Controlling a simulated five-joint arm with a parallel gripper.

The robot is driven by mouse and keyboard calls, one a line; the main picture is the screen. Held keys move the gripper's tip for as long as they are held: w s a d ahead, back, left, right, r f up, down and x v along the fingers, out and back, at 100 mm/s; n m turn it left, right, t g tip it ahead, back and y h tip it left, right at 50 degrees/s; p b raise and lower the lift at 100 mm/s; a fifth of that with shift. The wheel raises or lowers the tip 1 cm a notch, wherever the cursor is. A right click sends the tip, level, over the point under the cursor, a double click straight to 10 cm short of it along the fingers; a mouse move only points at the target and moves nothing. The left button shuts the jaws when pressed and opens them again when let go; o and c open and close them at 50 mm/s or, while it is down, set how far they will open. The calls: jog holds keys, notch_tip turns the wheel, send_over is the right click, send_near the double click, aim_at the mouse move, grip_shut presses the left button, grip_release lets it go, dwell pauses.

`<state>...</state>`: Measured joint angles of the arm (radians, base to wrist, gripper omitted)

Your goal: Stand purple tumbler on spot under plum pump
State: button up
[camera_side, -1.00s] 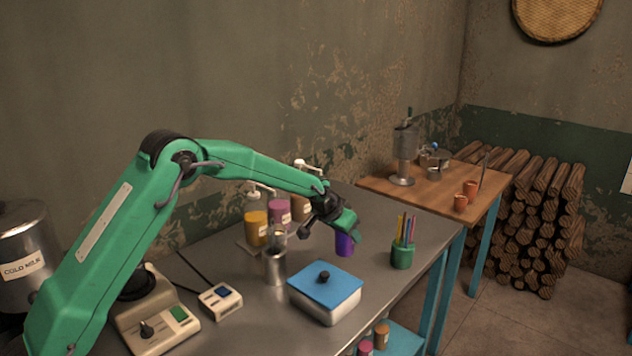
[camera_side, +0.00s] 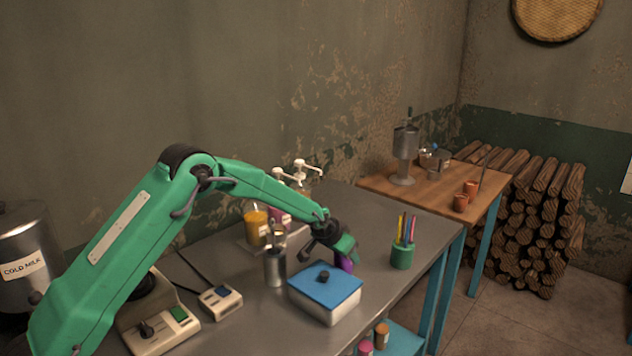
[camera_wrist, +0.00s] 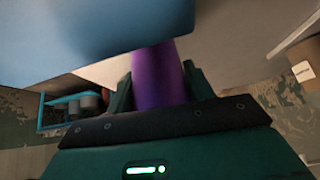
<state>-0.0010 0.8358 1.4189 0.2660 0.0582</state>
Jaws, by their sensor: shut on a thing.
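The purple tumbler (camera_side: 344,263) is near the middle of the steel table, behind the blue-lidded box, mostly hidden by my gripper (camera_side: 346,256). In the wrist view the tumbler (camera_wrist: 159,78) stands between the two dark green fingers of my gripper (camera_wrist: 158,88), which is shut on it. Whether its base touches the table is hard to tell. The pump bottles stand farther back on the left: a yellow one (camera_side: 256,226) and a pink-purple one (camera_side: 279,215), partly hidden by my arm. The spot under the plum pump cannot be made out.
The blue-lidded box (camera_side: 325,290) is right in front of the tumbler and fills the wrist view's upper left. A metal cylinder (camera_side: 275,268) stands left of it. A green pen cup (camera_side: 402,255) is to the right. A small control box (camera_side: 220,301) lies front left.

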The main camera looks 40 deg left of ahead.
jog(key=shift+f, duration=0.15)
jog(key=o, duration=1.2)
jog(key=shift+r, duration=0.25)
jog(key=shift+v, duration=5.9)
jog(key=shift+s+r, duration=0.15)
